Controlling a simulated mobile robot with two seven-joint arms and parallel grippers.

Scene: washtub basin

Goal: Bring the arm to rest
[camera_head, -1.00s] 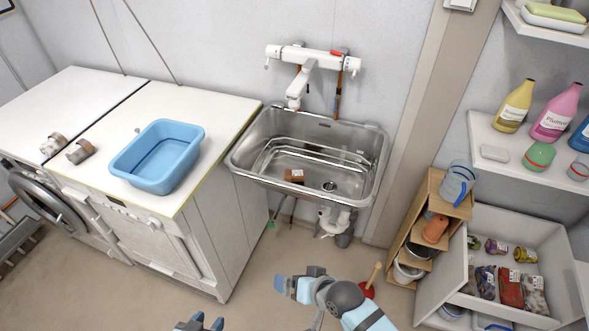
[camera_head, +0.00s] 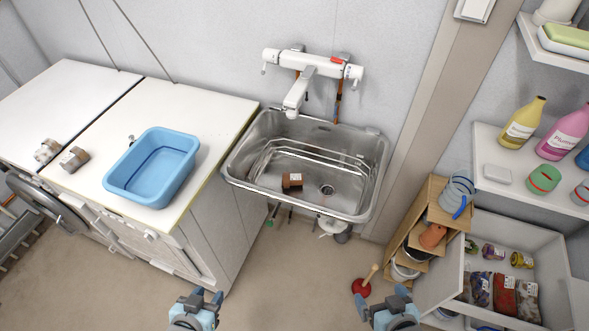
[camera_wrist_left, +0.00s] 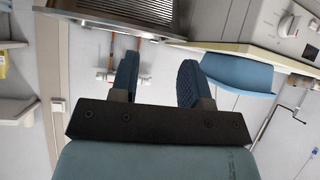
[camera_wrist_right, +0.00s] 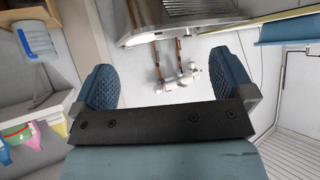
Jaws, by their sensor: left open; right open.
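My left gripper (camera_head: 197,299) is at the bottom of the head view, over the floor in front of the white cabinet. Its blue fingers are apart and hold nothing, as the left wrist view (camera_wrist_left: 158,82) also shows. My right gripper (camera_head: 383,302) is at the bottom right of the head view, over the floor near the red plunger. Its fingers are spread wide in the right wrist view (camera_wrist_right: 165,88), with nothing between them. Both grippers are low and apart from the furniture. Most of both arms is out of the head view.
A steel sink (camera_head: 362,212) holds a brown jar (camera_head: 291,182). A blue tub (camera_head: 118,184) stands on the white counter (camera_head: 207,108). A red plunger (camera_head: 361,287) stands near a wooden rack (camera_head: 402,234) and an open drawer (camera_head: 548,238). The middle floor is clear.

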